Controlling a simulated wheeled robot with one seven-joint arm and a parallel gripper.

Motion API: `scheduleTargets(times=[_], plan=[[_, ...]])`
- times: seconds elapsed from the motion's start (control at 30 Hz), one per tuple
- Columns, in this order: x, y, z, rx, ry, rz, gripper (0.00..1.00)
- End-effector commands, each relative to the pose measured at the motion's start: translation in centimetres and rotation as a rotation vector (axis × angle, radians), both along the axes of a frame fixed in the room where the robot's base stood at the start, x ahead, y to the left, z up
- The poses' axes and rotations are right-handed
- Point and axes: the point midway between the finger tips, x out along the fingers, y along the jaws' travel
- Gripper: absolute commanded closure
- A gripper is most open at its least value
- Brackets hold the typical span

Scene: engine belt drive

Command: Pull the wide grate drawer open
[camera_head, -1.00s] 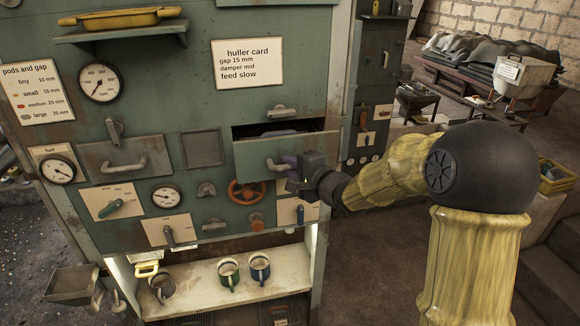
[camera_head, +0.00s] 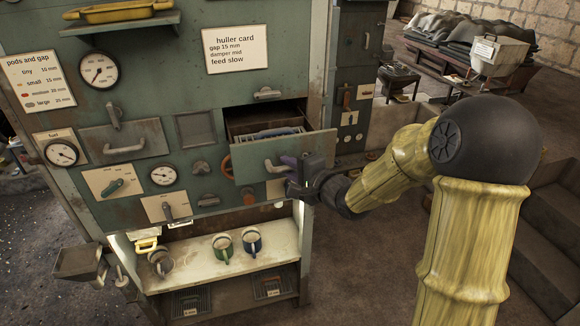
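A wide green drawer (camera_head: 252,172) in the machine's front stands pulled out, with its inside partly visible from above. A bluish-grey ribbed piece (camera_head: 278,132) lies inside it. Its pale bar handle (camera_head: 275,167) is on the front panel.
Levers and gauges cover the panel at left.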

Motion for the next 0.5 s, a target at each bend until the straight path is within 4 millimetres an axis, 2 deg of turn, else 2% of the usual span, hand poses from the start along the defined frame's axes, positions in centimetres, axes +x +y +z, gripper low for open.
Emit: scheduleTargets(times=[0.03, 0.07, 0.37, 0.5], plan=[[-0.01, 0.0, -0.04, -0.001, 0.001, 0.0, 0.68], [-0.01, 0.0, -0.04, -0.001, 0.001, 0.0, 0.62], [-0.07, 0.11, 0.0, 0.001, 0.0, 0.003, 0.62], [-0.56, -0.57, 0.09, 0.0, 0.001, -0.002, 0.62]])
